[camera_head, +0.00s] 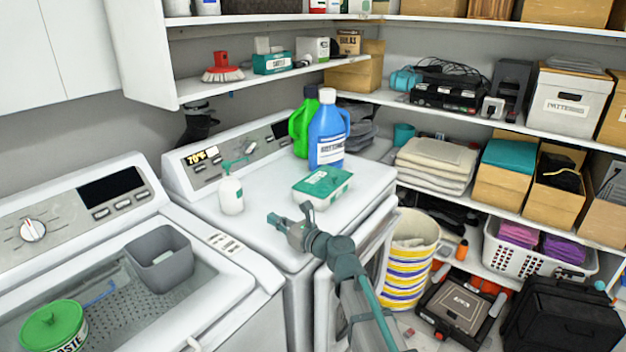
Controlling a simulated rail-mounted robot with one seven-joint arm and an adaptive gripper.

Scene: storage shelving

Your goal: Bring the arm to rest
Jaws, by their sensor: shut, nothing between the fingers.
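My gripper (277,219) is at the end of my grey-green arm, which reaches up from the bottom of the picture. It is shut and empty, in front of and over the front edge of the right-hand white machine (262,240). On that machine's top stand a white spray bottle (231,192), a white box with a teal lid (322,186), a blue jug (327,135) and a green bottle (304,122). My gripper looks apart from all of these; the exact gap is hard to tell.
A left-hand machine (60,245) holds a grey bin (160,258) and a green-lidded tub (54,328). A striped basket (408,262) stands right of my arm. Loaded shelves (455,118) line the right wall. A black case (565,318) and a tool box (458,308) lie at lower right.

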